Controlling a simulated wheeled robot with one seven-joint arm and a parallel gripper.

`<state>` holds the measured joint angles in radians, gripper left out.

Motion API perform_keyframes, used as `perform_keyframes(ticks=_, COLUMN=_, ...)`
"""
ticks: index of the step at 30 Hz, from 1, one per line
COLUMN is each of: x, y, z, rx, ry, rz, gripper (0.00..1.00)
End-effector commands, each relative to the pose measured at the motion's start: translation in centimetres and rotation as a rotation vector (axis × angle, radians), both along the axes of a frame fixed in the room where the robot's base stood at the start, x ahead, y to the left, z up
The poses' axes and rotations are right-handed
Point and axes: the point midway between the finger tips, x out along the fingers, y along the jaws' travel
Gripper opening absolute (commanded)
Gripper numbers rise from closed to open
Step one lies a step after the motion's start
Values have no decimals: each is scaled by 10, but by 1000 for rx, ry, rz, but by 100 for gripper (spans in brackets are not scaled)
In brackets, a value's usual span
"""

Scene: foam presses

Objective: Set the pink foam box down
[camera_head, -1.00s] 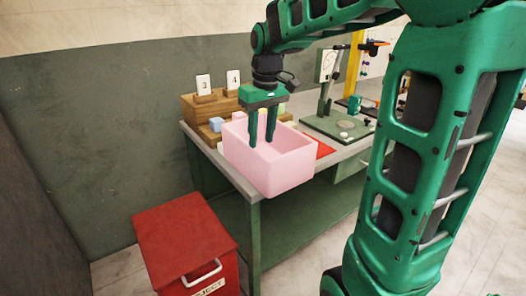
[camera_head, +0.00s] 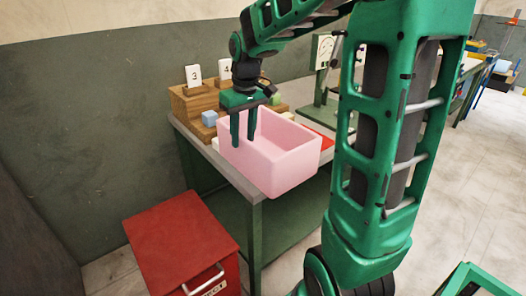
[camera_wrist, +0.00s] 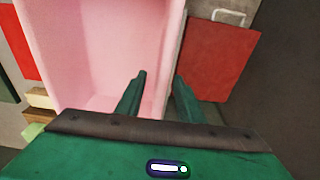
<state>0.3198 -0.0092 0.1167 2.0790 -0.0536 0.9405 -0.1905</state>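The pink foam box (camera_head: 290,168) is open-topped and upright at the near corner of the workbench. Its front bottom edge hides part of the bench's front edge; I cannot tell for sure whether its base rests fully on the top. My gripper (camera_head: 243,142) points down at the box's left side, its two fingers apart. In the wrist view, my gripper (camera_wrist: 160,82) has one finger inside the box (camera_wrist: 95,50) and one outside its side wall. A gap shows between the inner finger and the wall.
The workbench (camera_head: 228,180) carries wooden number stands (camera_head: 194,104), a blue block (camera_head: 209,118) and a gauge stand (camera_head: 318,118) behind the box. A red reject bin (camera_head: 178,245) stands on the floor at the lower left. It also shows in the wrist view (camera_wrist: 215,60).

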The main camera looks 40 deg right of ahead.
Motion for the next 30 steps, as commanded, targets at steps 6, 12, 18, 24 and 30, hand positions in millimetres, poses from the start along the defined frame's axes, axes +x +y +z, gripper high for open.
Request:
perform_keyframes(ticks=6, x=3, y=2, z=-23, rx=1, ry=5, rz=-2, gripper=34)
perform_keyframes(ticks=12, x=7, y=4, z=-47, rx=1, ry=3, rz=0, gripper=34)
perform_keyframes(ticks=18, x=8, y=4, z=-52, rx=0, ry=0, rz=-1, gripper=34)
perform_keyframes(ticks=24, x=8, y=4, z=-52, rx=0, ry=0, rz=-1, gripper=15)
perform_keyframes(ticks=30, x=8, y=4, z=-52, rx=0, ry=0, rz=-1, gripper=0)
